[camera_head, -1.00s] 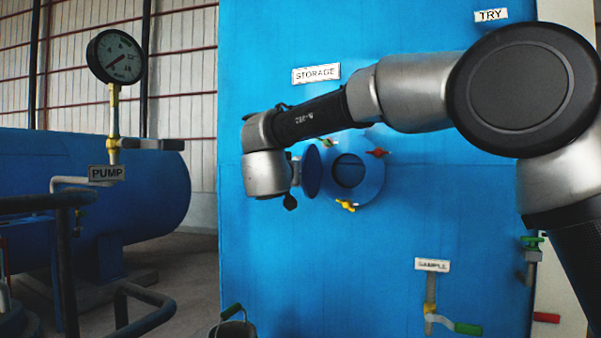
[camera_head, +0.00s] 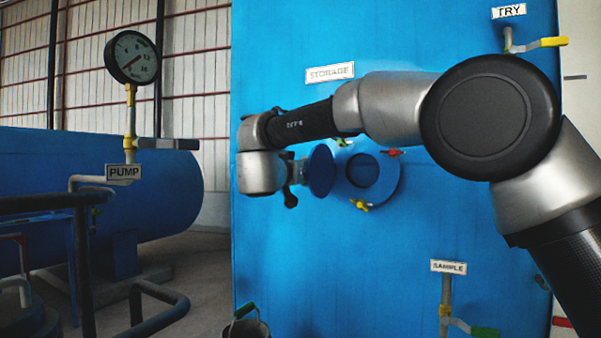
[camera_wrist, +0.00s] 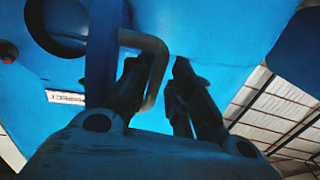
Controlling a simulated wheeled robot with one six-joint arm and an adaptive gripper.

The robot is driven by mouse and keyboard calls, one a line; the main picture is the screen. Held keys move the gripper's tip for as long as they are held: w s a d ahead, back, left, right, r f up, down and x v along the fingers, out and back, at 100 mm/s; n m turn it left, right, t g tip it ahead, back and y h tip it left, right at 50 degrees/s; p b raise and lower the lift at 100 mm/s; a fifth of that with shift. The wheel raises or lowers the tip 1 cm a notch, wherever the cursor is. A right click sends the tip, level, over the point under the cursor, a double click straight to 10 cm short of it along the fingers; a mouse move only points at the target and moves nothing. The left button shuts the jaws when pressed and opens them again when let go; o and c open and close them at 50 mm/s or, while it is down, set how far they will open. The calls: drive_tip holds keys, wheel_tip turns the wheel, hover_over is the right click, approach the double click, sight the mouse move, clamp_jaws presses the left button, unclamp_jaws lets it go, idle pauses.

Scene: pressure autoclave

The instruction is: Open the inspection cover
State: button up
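The inspection cover (camera_head: 321,170) is a round blue disc. It stands swung out from the blue wall, seen nearly edge-on, to the left of the round opening (camera_head: 362,171) with its blue flange. My gripper (camera_head: 293,178) is on the cover's left, handle side, partly hidden by my wrist. In the wrist view my gripper (camera_wrist: 157,80) has its fingers apart, with a gap between them. The bent grey handle (camera_wrist: 146,40) of the cover reaches into that gap, and blue shows between it and the right finger. The cover's edge (camera_wrist: 103,50) is left of the handle. Contact with the handle is unclear.
Red (camera_head: 388,152) and yellow (camera_head: 360,205) wing clamps ring the flange. A sample valve (camera_head: 455,322) is below right, a try valve (camera_head: 540,43) above. A gauge (camera_head: 133,57) and pump pipe stand left, with dark railings (camera_head: 160,310) and a bucket (camera_head: 246,328) low in front.

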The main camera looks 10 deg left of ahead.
drive_tip(key=shift+d, duration=0.2)
drive_tip(key=s+a, duration=0.2)
drive_tip(key=s, duration=0.9)
drive_tip(key=shift+s, duration=0.4)
drive_tip(key=shift+a, duration=0.1)
